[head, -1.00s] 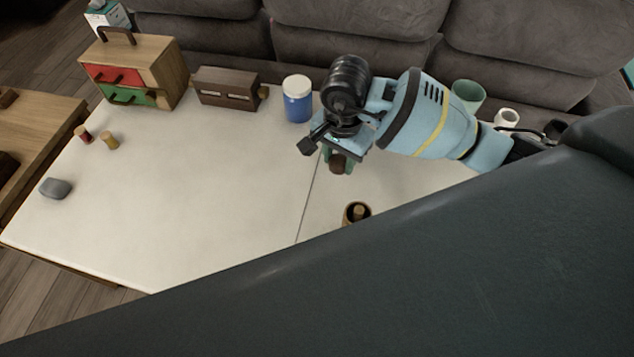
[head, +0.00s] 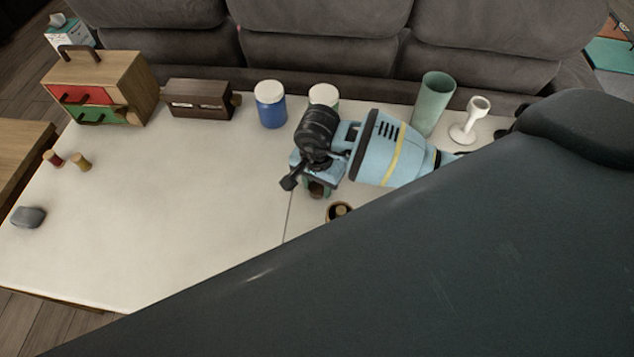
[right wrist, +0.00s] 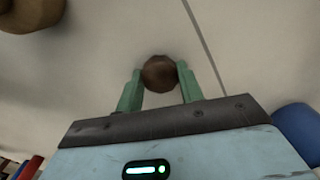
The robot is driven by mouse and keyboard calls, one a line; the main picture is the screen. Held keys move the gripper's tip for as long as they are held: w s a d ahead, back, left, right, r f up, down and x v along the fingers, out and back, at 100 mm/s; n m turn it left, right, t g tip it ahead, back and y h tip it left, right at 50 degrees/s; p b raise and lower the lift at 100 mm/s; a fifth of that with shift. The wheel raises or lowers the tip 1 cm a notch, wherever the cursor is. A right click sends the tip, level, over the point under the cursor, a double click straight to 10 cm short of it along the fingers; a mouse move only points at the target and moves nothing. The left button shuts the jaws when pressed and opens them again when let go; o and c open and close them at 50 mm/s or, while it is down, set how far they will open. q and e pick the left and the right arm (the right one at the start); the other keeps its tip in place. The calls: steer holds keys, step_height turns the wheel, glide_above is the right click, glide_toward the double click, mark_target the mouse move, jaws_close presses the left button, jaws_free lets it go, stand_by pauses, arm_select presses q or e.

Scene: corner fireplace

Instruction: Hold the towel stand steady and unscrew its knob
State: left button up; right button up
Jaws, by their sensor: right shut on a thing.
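My right gripper (head: 316,190) is low over the white table, left of the wooden cup-like piece. In the right wrist view its green fingers (right wrist: 160,85) are shut on a round brown knob-like piece (right wrist: 160,73). The brown piece also shows below the gripper in the head view (head: 316,188). Whether it touches the table is unclear. A round wooden cup-like piece with a light peg in it (head: 340,209) stands nearby, partly hidden by a dark part in front. I cannot tell a towel stand for certain. My left gripper is not in view.
A blue jar (head: 271,108), a white-lidded jar (head: 323,95), a green cup (head: 433,105) and a white goblet-like piece (head: 470,122) stand along the back. A brown box (head: 198,100) and drawer chest (head: 98,88) are at left. The table's left middle is clear.

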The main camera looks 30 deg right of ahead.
mark_target(317, 187)
steer(key=shift+f, duration=0.1)
steer(key=o, duration=1)
steer(key=shift+o, duration=0.2)
step_height(317, 187, up, 12)
steer(key=shift+p, duration=0.3)
